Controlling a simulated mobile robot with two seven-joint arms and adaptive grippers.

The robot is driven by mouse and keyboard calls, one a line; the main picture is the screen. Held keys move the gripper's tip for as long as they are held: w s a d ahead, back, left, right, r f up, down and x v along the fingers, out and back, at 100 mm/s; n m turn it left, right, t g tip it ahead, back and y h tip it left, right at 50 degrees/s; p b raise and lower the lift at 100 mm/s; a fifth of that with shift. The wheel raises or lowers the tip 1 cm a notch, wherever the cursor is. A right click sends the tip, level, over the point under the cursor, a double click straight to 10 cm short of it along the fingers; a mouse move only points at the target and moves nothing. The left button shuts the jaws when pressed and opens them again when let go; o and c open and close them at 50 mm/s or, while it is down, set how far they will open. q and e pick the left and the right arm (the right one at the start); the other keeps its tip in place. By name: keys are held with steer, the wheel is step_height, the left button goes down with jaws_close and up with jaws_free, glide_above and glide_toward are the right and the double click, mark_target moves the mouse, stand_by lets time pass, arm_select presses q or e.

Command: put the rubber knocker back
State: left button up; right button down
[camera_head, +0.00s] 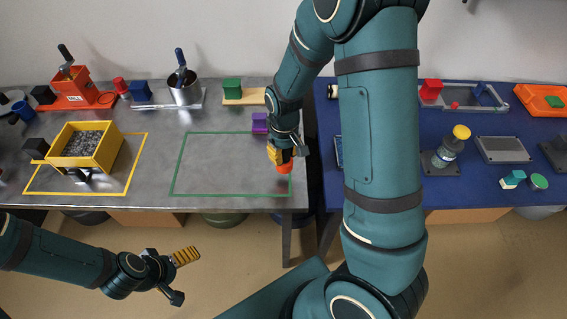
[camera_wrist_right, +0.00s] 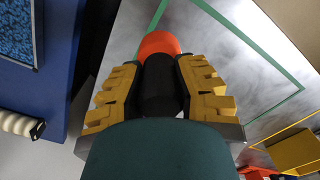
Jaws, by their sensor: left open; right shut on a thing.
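The rubber knocker has an orange head (camera_head: 285,168) and a black handle (camera_wrist_right: 160,88). My right gripper (camera_head: 281,156) is shut on the black handle, with a yellow ribbed finger on each side in the right wrist view. The orange head points away from the gripper. It shows over the right side of the green outline (camera_head: 230,134) on the grey table; whether it touches the table I cannot tell. My left gripper (camera_head: 182,277) is open and empty, over the floor in front of the table.
On the grey table (camera_head: 160,170), a yellow bin of grey grains (camera_head: 112,150) stands inside a yellow outline. A purple block (camera_head: 259,121) sits behind my right gripper. Several tools line the back. The green outline is mostly clear. A blue table (camera_head: 470,190) with objects stands right, across a gap.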

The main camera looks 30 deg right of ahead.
mark_target(284, 163)
step_height(284, 163, down, 4)
steer(key=shift+r+b, duration=0.15)
steer(key=shift+b, duration=0.25)
steer(key=shift+f, duration=0.3)
steer(key=c, duration=0.8)
jaws_free()
steer(key=shift+c, duration=0.2)
steer(key=shift+r, duration=0.1)
